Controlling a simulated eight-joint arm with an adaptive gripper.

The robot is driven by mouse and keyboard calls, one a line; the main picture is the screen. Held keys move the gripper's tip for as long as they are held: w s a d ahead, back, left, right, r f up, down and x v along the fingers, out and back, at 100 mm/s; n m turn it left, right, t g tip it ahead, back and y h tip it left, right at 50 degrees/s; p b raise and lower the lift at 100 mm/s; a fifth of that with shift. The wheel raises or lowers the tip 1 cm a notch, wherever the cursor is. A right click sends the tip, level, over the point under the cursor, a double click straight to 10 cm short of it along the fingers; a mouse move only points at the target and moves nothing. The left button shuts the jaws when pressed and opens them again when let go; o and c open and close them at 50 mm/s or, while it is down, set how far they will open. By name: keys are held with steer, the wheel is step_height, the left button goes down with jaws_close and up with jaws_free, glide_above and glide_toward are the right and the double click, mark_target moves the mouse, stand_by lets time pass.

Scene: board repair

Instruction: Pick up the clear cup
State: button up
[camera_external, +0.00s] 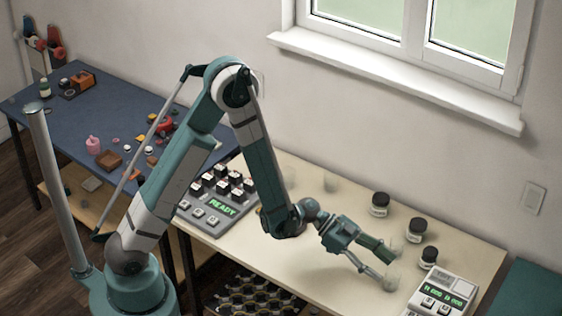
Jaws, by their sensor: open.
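A small clear cup (391,283) stands on the beige table (300,255), near its front edge on the right. It is faint and hard to make out. My gripper (386,273) reaches down to the right with its two fingers spread. The fingertips are close beside the cup; I cannot tell whether they touch it or reach around it. Two more faint, see-through shapes stand on the table, one (330,183) near the back and one (397,246) behind my fingers.
Several dark-lidded jars, including one at the back (379,204), stand right of my gripper. A device with a green display (440,298) sits at the front right. A panel reading READY (222,209) lies at the left. A blue table (75,125) holds small items.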

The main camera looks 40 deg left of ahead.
mark_target(394, 273)
steer(key=shift+b+x, duration=0.65)
steer(key=shift+x, duration=1.95)
steer(key=shift+w+r, duration=0.1)
steer(key=shift+w, duration=0.05)
steer(key=c, duration=0.9)
